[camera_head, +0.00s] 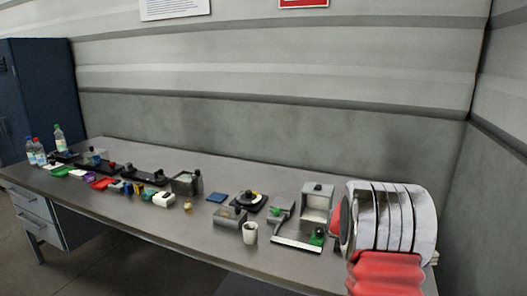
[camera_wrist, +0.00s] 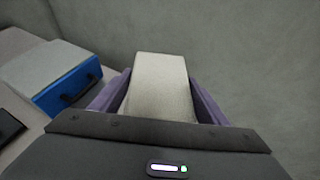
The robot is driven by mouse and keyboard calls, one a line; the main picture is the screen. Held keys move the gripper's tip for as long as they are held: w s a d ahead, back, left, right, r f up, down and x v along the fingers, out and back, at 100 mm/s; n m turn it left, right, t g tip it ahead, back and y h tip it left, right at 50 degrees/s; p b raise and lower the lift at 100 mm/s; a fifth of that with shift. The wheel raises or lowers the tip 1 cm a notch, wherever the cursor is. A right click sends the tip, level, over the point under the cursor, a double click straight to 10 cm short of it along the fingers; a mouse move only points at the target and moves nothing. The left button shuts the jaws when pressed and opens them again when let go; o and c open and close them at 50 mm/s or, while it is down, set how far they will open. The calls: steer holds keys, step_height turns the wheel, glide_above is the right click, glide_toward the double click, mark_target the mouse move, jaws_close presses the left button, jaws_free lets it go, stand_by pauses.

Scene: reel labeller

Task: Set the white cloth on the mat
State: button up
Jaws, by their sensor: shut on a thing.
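My gripper (camera_wrist: 160,85) shows in the wrist view with its two purple fingers on either side of an off-white, folded-looking piece, which I take for the white cloth (camera_wrist: 160,75). It is shut on the cloth, which stands up between the fingers. In the head view, a flat blue square (camera_head: 216,197) lies mid-bench and may be the mat, but I cannot be sure. I cannot make out the gripper or the held cloth in the head view, where my arm covers the right end of the bench.
The long grey bench (camera_head: 150,226) holds several small items on its left half. A white cup (camera_head: 250,233) stands near its front edge, left of a device with a green part (camera_head: 318,236). In the wrist view, a blue-fronted box (camera_wrist: 68,92) with a dark handle is at left.

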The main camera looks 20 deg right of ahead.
steer(key=w+a+f+n+t, duration=0.4)
steer(key=w+a+f, duration=0.1)
steer(key=a, duration=1.2)
steer(key=w+a+f+n+t+y, duration=0.1)
steer(key=w+a+f+n+t, duration=0.3)
steer(key=a, duration=1.3)
steer(key=w+a+f+n+t, duration=0.4)
steer(key=w+a+f+t, duration=0.1)
steer(key=a, duration=1.3)
steer(key=shift+w+f+t+y, duration=0.3)
steer(key=shift+w+f, duration=0.05)
steer(key=shift+f, duration=0.55)
steer(key=w+r+n+t+y, duration=0.2)
steer(key=w+r, duration=0.3)
steer(key=r, duration=0.6)
steer(key=w+r+n+t+y, duration=0.2)
steer(key=w+r+n+y, duration=0.2)
steer(key=r, duration=0.8)
steer(key=shift+w+r+n+t+y, duration=0.2)
steer(key=shift+w+n+t+y, duration=0.15)
steer(key=shift+n, duration=0.35)
